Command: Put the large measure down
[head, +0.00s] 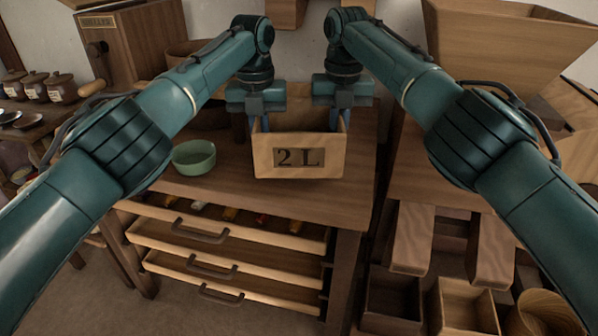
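The large measure (262,160) is an open wooden box with a dark "2 L" plate on its front. It is upright over the front part of the wooden worktop. I cannot tell whether its base touches the top or hangs just above it. My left gripper (258,124) is shut on its left wall and my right gripper (341,120) on its right wall, both from above. The inside of the measure is mostly hidden by its front wall and the grippers.
A green bowl (194,158) stands on the worktop (225,192) left of the measure. Drawers (230,232) below stand partly open. A large wooden hopper (500,45) is at right, with wooden bins (465,308) low right. Lidded jars (58,87) stand far left.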

